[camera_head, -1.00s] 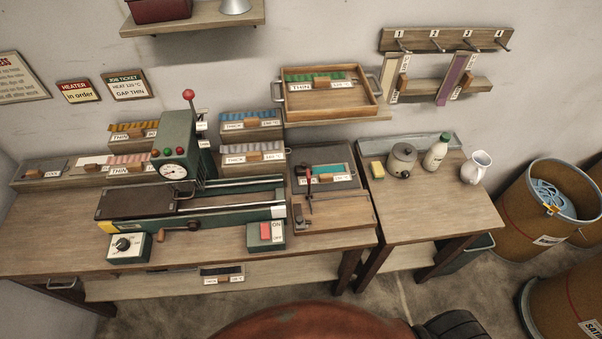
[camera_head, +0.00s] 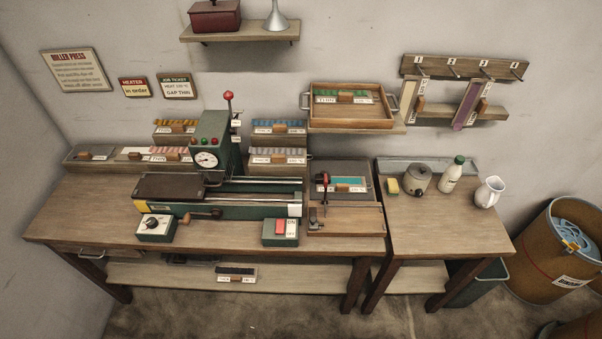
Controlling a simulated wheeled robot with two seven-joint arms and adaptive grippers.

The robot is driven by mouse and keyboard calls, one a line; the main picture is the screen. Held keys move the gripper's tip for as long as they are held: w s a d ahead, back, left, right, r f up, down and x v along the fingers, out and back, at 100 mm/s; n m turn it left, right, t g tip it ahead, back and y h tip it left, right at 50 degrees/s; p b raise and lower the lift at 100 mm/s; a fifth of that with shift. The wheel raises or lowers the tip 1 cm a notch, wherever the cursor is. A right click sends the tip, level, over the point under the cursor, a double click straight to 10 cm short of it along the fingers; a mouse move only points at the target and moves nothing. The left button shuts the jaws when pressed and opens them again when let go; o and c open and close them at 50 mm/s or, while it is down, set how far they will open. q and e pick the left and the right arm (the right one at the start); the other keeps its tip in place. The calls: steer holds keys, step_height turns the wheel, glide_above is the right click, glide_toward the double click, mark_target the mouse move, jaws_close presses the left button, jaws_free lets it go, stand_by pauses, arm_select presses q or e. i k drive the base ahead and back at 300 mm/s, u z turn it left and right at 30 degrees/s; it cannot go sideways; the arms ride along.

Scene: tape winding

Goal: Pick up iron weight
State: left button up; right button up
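I cannot pick out an iron weight with certainty. A dark, flat plate (camera_head: 170,186) lies on the left part of the green roller press (camera_head: 240,207) on the long workbench. A dark ribbed item (camera_head: 236,271) with a label and a small wooden block sits on the bench's lower shelf. I cannot tell whether either of them is the weight. Neither of my grippers is in view.
The long workbench (camera_head: 75,215) and a side table (camera_head: 450,222) stand against the wall. The side table holds a yellow sponge (camera_head: 393,186), a pot (camera_head: 417,180), a bottle (camera_head: 451,175) and a white jug (camera_head: 489,192). A barrel (camera_head: 540,260) stands at the right. Floor shows in front.

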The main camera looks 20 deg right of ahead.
mark_target(319, 177)
steer(key=u, duration=0.25)
steer(key=i, duration=0.75)
steer(key=z, duration=0.6)
steer(key=i, duration=0.65)
steer(key=z, duration=0.7)
